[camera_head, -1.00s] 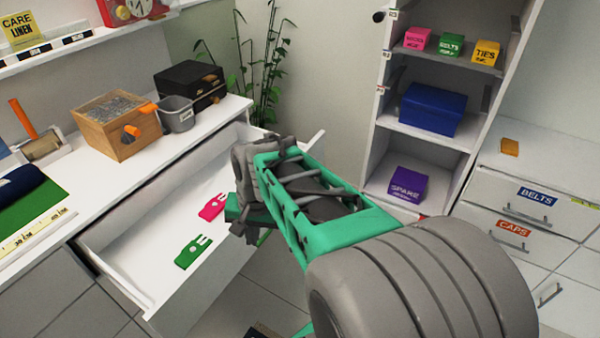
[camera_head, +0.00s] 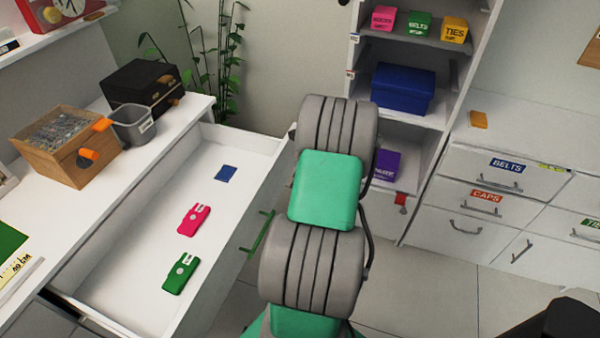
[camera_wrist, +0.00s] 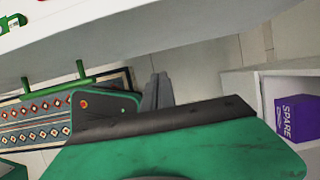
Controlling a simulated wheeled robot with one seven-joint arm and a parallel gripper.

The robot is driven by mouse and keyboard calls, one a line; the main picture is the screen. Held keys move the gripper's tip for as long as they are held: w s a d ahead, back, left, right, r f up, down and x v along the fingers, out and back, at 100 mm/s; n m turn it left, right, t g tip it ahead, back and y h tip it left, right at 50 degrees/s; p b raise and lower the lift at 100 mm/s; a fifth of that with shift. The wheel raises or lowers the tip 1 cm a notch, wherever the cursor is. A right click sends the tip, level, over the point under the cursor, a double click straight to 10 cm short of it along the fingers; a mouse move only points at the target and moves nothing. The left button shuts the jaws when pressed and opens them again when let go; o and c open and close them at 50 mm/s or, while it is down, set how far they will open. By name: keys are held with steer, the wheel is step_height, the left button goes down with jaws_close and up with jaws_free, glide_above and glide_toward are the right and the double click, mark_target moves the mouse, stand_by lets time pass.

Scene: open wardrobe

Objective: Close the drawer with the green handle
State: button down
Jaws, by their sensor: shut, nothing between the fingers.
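The drawer (camera_head: 215,311) stands pulled out under the left counter. Its green handle (camera_head: 262,232) is on the outer front, and also shows at the left of the wrist view (camera_wrist: 58,88). The drawer front's white panel fills the top of the wrist view (camera_wrist: 130,35). My gripper's fingers (camera_wrist: 157,88) are shut and empty, to the right of the handle and apart from it in the wrist view. In the head view my arm hides the gripper and covers part of the space right of the drawer.
Blue (camera_head: 225,173), pink (camera_head: 194,219) and green (camera_head: 182,272) flat items lie in the drawer. A wooden box (camera_head: 65,150) and grey bin (camera_head: 133,125) stand on the counter. A shelf with a purple box (camera_head: 387,163) stands behind my arm. Floor is open at right.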

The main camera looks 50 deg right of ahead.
glide_above(277, 189)
steer(key=s+d, duration=0.1)
steer(key=s, duration=0.1)
steer(key=f, duration=0.1)
steer(key=shift+s+f, duration=0.1)
steer(key=shift+f, duration=0.05)
